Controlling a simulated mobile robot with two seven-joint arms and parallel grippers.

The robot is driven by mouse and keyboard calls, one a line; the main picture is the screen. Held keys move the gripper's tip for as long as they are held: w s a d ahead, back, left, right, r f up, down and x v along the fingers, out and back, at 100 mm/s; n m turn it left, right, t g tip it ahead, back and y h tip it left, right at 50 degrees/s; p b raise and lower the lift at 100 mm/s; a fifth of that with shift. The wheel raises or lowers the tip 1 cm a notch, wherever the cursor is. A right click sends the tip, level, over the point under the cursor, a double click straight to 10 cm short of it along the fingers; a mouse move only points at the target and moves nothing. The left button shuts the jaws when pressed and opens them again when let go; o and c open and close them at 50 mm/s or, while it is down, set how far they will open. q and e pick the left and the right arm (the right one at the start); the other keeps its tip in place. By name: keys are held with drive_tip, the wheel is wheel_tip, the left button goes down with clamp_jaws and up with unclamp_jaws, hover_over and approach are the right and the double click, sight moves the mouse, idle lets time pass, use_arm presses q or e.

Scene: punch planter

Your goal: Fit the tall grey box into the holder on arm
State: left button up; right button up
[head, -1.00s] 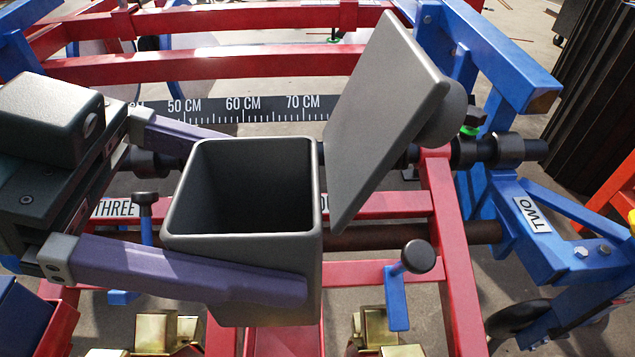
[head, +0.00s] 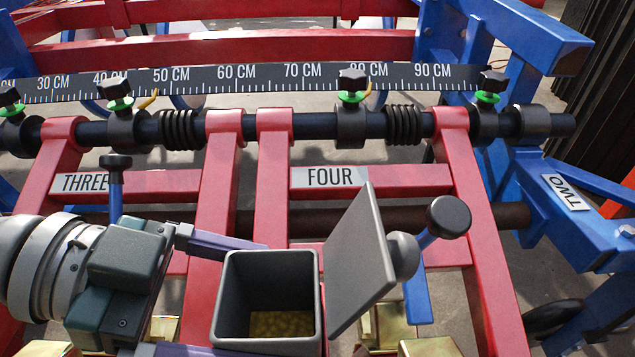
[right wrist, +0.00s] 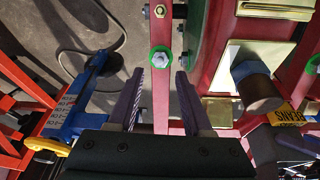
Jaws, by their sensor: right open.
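The tall grey box (head: 266,345) is open-topped, with its flat grey lid (head: 362,262) tilted up on the right side. A yellowish grainy patch shows inside at its bottom. My left gripper (head: 262,300) is shut on the box, one purple finger along its far wall and one along its near wall. Brass-coloured holders (head: 428,347) show low in the head view, around the box; the box hides part of them. I cannot tell whether the box touches one. My right gripper (right wrist: 160,85) is open and empty in the right wrist view, above a red bar.
Red arms labelled THREE (head: 85,182) and FOUR (head: 330,177) hang from a dark bar (head: 330,128) behind the box. A black-knobbed blue lever (head: 415,290) stands just right of the lid. A bolt with a green ring (right wrist: 160,57) lies beyond my right fingertips.

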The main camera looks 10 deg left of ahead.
use_arm(q)
drive_tip(key=shift+r, duration=0.1)
drive_tip(key=shift+f, duration=0.2)
drive_tip(key=o, duration=1.4)
drive_tip(key=shift+r, duration=0.1)
drive_tip(key=shift+a+r, duration=0.15)
drive_tip(key=shift+r, duration=0.1)
drive_tip(key=p+v, duration=0.3)
drive_tip(key=v, duration=0.8)
drive_tip(key=shift+a, duration=0.35)
drive_tip(key=shift+s, duration=0.15)
